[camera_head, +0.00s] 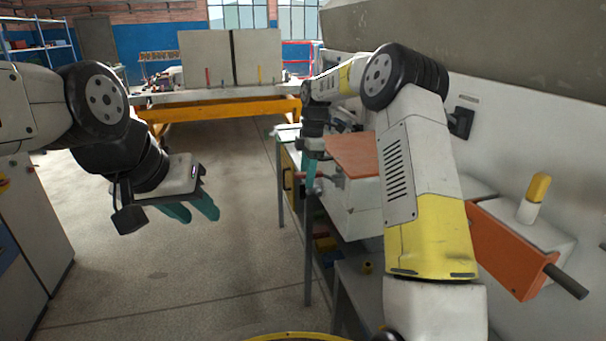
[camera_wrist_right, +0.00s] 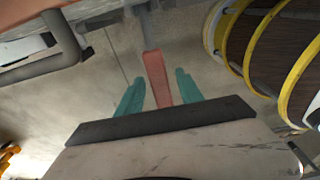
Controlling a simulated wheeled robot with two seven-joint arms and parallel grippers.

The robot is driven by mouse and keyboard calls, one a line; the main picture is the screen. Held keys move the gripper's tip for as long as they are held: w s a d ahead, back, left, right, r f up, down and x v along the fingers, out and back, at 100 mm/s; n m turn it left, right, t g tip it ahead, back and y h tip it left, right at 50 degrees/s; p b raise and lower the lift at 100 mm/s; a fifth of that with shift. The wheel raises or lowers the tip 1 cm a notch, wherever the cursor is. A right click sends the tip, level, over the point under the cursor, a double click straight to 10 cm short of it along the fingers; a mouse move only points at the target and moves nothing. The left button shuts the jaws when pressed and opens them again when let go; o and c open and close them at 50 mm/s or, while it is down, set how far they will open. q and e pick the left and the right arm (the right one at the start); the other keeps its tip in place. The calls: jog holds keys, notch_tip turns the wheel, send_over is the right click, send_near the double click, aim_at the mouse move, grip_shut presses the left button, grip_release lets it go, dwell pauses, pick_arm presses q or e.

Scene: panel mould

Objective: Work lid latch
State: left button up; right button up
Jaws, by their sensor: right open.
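My right gripper (camera_wrist_right: 158,88) is open, with its two teal fingers on either side of a red-orange latch lever (camera_wrist_right: 157,77) in the right wrist view. Gaps show between the lever and both fingers, and I see no grip on it. In the head view this gripper (camera_head: 312,172) is beside a pale box with an orange lid (camera_head: 355,155); the forearm hides part of the box. The latch is hard to make out there. My left gripper (camera_head: 192,207) hangs in free air at the left, its teal fingers apart and empty.
An orange block with a dark rod (camera_head: 512,250) and a yellow-tipped post (camera_head: 535,195) are at the right. A grey pipe (camera_wrist_right: 50,62) lies close by in the wrist view. A yellow-framed bench (camera_head: 220,105) stands at the back. The middle floor is clear.

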jog(key=shift+r, duration=0.1)
jog(key=r, duration=0.7)
jog(key=shift+w+d, duration=0.1)
jog(key=shift+d, duration=0.2)
jog(key=shift+r, duration=0.3)
